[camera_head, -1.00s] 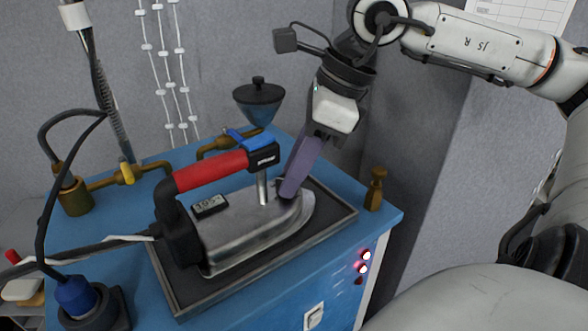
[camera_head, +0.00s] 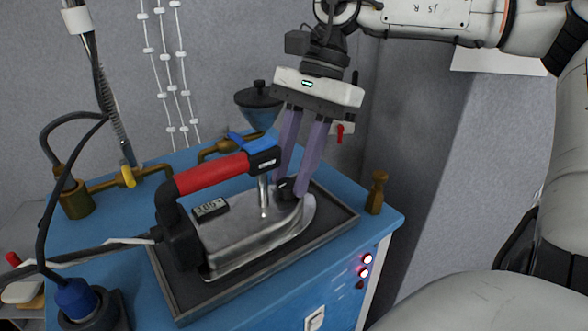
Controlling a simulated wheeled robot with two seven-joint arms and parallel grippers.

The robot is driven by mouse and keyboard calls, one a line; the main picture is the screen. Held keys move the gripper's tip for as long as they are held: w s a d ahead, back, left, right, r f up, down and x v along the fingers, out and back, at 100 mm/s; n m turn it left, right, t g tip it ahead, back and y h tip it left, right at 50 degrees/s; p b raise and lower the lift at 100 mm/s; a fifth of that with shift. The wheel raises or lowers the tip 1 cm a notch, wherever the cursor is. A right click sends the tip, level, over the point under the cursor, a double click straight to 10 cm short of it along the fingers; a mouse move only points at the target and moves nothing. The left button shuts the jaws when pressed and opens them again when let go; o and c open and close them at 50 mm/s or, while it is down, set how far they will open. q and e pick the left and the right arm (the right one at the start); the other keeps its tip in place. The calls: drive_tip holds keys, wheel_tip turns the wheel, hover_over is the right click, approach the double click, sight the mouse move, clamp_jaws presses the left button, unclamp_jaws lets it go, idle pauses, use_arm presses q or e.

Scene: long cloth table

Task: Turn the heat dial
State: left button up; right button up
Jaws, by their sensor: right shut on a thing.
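A steam iron (camera_head: 245,240) with a red handle (camera_head: 212,174) rests on a dark tray on the blue cabinet. A small digital display (camera_head: 210,208) sits on its body; its digits are hard to read. The black heat dial (camera_head: 286,188) is near the front of the iron's top, partly hidden by the fingers. My right gripper (camera_head: 291,189) points down from above with its two purple fingers either side of the dial, shut on it. My left gripper is not in view.
A metal post (camera_head: 263,195) and the blue-and-black handle end stand just left of the fingers. A blue funnel (camera_head: 262,112) with a black lid is behind. A brass fitting (camera_head: 376,192) stands at the right corner. A cable runs left from the iron.

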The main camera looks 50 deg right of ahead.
drive_tip(key=shift+w+n+g, duration=0.2)
drive_tip(key=shift+n+g, duration=0.3)
drive_tip(key=shift+n, duration=1)
drive_tip(key=shift+r, duration=0.1)
drive_tip(key=o, duration=1.1)
drive_tip(key=shift+c, duration=0.2)
drive_tip(key=v, duration=1)
drive_tip(key=shift+r, duration=0.15)
drive_tip(key=shift+w, duration=0.15)
